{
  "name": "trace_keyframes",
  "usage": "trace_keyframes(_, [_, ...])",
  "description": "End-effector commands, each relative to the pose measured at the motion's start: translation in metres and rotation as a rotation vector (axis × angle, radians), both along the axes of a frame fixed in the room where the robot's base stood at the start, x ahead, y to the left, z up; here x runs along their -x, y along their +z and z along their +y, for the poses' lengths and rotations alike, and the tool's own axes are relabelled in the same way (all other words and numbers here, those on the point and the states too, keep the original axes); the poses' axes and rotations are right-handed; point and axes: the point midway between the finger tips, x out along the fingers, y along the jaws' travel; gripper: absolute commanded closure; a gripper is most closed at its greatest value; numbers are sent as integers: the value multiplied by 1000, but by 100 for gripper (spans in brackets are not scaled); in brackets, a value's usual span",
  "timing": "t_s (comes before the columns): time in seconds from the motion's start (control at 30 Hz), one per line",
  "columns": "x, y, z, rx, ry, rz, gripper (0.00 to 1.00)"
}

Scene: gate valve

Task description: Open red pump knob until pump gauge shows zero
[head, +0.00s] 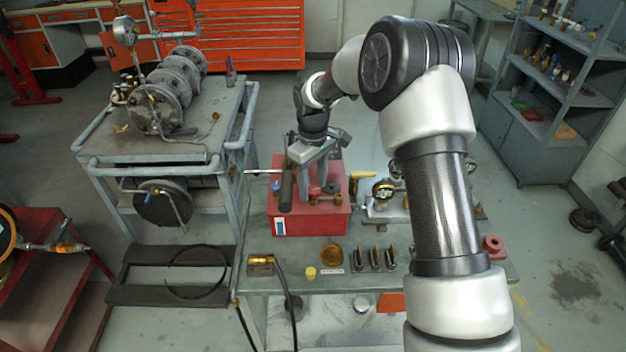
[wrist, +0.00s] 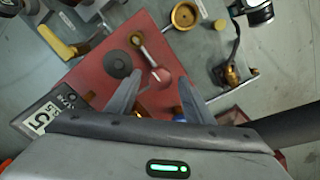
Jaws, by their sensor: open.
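The red pump box (head: 300,222) stands on the grey bench. My gripper (head: 318,188) is over its top, fingers pointing down, open. In the wrist view, my open gripper (wrist: 160,92) is above the red box top (wrist: 88,80). A small round reddish knob (wrist: 160,78) shows ahead of and between the fingertips; whether they touch it I cannot tell. A dark round disc (wrist: 118,64) and a metal lever lie beside it. A brass-rimmed gauge (head: 383,189) stands right of the box; its reading is too small to tell, and whether it is the pump gauge is unclear.
A dark upright cylinder (head: 287,188) is close left of my gripper. A brass dish (head: 332,254), several small dark fittings and a hose with a brass end (head: 261,262) are along the bench front. A valve rig on a cart (head: 160,145) stands left.

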Motion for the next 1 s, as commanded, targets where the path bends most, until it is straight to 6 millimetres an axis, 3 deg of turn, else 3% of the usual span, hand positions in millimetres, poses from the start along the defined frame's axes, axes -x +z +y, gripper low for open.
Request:
trace_keyframes(0.13, [-1, 10, 0, 0, 0, -3, 53])
trace_keyframes(0.27, [-1, 33, 0, -1, 0, -5, 53])
trace_keyframes(0.7, [-1, 138, 0, -1, 0, -4, 53])
trace_keyframes(1.0, [0, 172, 0, 0, 1, -1, 53])
